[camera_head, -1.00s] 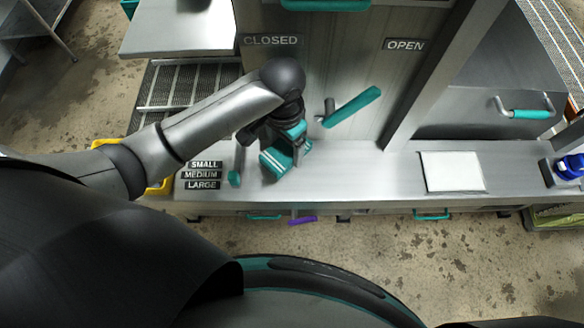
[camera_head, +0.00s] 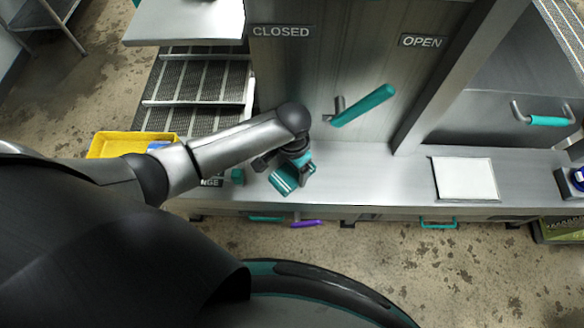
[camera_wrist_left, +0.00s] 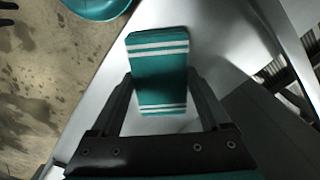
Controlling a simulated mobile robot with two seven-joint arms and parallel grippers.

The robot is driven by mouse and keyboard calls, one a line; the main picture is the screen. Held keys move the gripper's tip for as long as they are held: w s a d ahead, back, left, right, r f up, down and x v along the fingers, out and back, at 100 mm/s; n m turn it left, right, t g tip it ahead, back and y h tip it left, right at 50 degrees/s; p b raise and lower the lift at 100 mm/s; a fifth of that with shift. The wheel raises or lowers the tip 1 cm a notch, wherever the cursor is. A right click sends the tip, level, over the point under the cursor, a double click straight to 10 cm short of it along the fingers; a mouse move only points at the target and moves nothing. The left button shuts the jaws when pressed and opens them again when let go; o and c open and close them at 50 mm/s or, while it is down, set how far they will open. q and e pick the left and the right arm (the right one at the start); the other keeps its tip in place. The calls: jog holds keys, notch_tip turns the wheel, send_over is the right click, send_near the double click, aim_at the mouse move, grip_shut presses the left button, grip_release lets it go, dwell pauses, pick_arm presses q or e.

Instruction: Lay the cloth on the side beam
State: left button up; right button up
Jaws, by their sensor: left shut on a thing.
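The cloth (camera_head: 284,182) is teal with white stripes, folded into a small thick block. My left gripper (camera_head: 299,172) is shut on it and holds it over the front edge of the long steel ledge (camera_head: 385,180). In the left wrist view the cloth (camera_wrist_left: 160,72) sits between the two fingers of the left gripper (camera_wrist_left: 160,92), with its striped face showing. I cannot tell whether the cloth touches the ledge. I cannot tell for sure which part is the side beam. My right gripper is not in view.
A teal-handled lever (camera_head: 362,105) stands out from the steel front behind the ledge. A white pad (camera_head: 465,179) lies on the ledge at the right. A yellow tray (camera_head: 112,143) is at the left, partly behind my arm. The ledge between cloth and pad is clear.

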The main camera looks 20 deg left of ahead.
aim_at(292, 172)
pick_arm(q)
jog(key=shift+f, duration=0.15)
jog(key=o, duration=1.2)
notch_tip(292, 172, up, 12)
jog(key=p, duration=0.2)
jog(key=shift+r+p, duration=0.2)
jog(key=shift+p, duration=0.2)
